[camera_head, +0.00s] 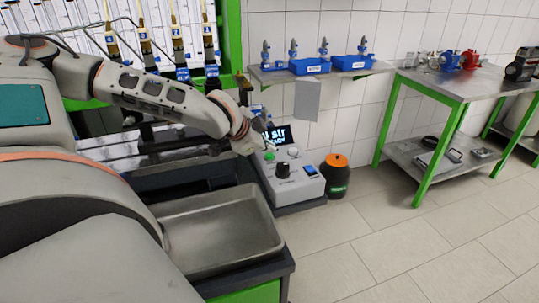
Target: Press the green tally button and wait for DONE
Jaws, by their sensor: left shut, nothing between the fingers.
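My left gripper (262,144) is shut and empty, close above the green button at the display's left edge. I cannot tell whether it touches the button. My right gripper is not in view.
An empty metal tray (222,262) lies in front of the box. A black bin with an orange lid (335,178) stands to the right.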

